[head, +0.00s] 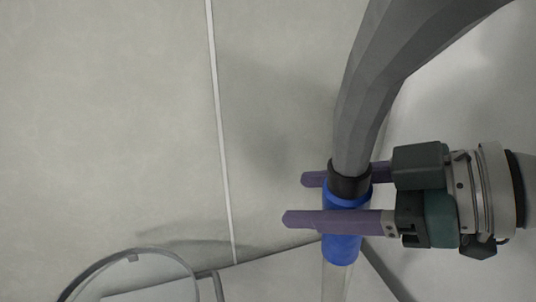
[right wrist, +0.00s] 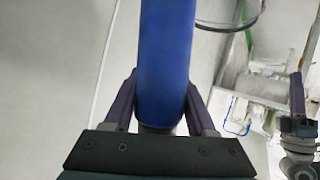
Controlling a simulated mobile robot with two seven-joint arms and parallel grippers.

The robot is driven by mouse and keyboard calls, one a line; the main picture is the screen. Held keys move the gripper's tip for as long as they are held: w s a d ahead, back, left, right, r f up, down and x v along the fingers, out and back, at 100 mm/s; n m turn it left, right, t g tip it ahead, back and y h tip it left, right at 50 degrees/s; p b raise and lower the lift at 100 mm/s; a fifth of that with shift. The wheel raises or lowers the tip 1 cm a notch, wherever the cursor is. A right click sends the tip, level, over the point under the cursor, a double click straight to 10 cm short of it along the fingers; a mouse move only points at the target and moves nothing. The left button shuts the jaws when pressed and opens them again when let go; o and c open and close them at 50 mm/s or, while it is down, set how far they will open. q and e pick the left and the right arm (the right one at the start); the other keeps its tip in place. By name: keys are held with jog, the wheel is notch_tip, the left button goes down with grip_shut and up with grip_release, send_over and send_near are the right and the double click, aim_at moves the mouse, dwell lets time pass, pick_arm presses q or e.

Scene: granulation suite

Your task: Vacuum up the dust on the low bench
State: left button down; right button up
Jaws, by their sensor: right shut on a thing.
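My right gripper (head: 296,199) is shut on the blue grip (head: 343,222) of the vacuum wand, its two purple fingers on either side. A black collar joins the grip to a thick grey hose (head: 358,115) that rises to the upper right. A pale, see-through tube (head: 336,282) runs down from the grip and out of the picture. The blue grip (right wrist: 166,60) also stands between the fingers in the right wrist view. My left gripper (right wrist: 297,95) shows in part at that view's right edge; its jaw opening cannot be made out. I cannot identify the low bench or dust.
A plain pale wall (head: 110,120) with a white seam fills most of the head view. A grey metal hoop (head: 135,254) stands at the lower left. In the right wrist view, a white ledge (right wrist: 262,88) with unclear items lies at the right.

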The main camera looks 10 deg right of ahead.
jog(key=w+b, duration=0.6)
jog(key=w, duration=0.4)
jog(key=shift+w+a+r, duration=0.15)
jog(key=shift+w+a, duration=0.2)
jog(key=shift+a, duration=0.05)
dwell(0.7)
notch_tip(320, 180, up, 8)
jog(key=p, duration=0.6)
